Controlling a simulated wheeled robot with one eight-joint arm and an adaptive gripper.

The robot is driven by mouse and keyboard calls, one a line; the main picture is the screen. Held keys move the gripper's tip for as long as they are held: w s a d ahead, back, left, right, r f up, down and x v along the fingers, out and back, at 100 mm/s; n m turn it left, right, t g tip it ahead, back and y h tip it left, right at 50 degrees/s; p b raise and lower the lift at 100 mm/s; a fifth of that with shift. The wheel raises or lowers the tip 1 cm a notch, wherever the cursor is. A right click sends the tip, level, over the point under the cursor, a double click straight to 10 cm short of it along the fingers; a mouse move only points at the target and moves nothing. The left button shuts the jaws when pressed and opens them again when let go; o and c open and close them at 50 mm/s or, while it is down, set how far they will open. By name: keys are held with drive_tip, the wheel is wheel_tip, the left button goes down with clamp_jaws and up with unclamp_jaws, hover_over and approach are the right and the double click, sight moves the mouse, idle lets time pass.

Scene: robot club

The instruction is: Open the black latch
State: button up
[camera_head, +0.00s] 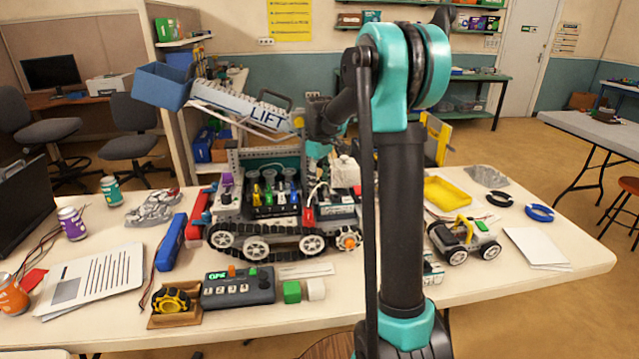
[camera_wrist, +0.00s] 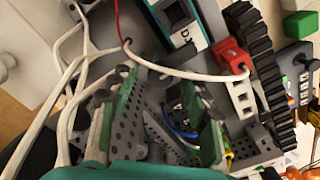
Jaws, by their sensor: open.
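A tracked robot vehicle (camera_head: 270,205) stands on the white table, with a grey arm marked LIFT (camera_head: 245,108) rising to the left. My gripper (camera_head: 320,150) is over the right part of the vehicle, partly hidden behind my arm. In the wrist view my gripper (camera_wrist: 160,85) is open, its two green fingers apart. Between and beyond the fingers is a grey perforated metal panel (camera_wrist: 165,135); I cannot tell whether they touch it. I cannot pick out the black latch for certain in either view; it may be hidden by the fingers or arm.
White cables (camera_wrist: 75,85) and a red connector (camera_wrist: 232,57) lie close to the fingers. A blue bin (camera_head: 161,86) is at the raised end of the LIFT arm. A small wheeled car (camera_head: 465,240) and a yellow tray (camera_head: 447,191) stand to the right.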

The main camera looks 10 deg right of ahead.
drive_tip(key=shift+f, duration=0.1)
clamp_jaws()
idle(0.3)
drive_tip(key=shift+m, duration=0.3)
drive_tip(key=m, duration=0.8)
drive_tip(key=shift+m, duration=0.4)
drive_tip(key=m, duration=0.4)
drive_tip(key=shift+m, duration=2.2)
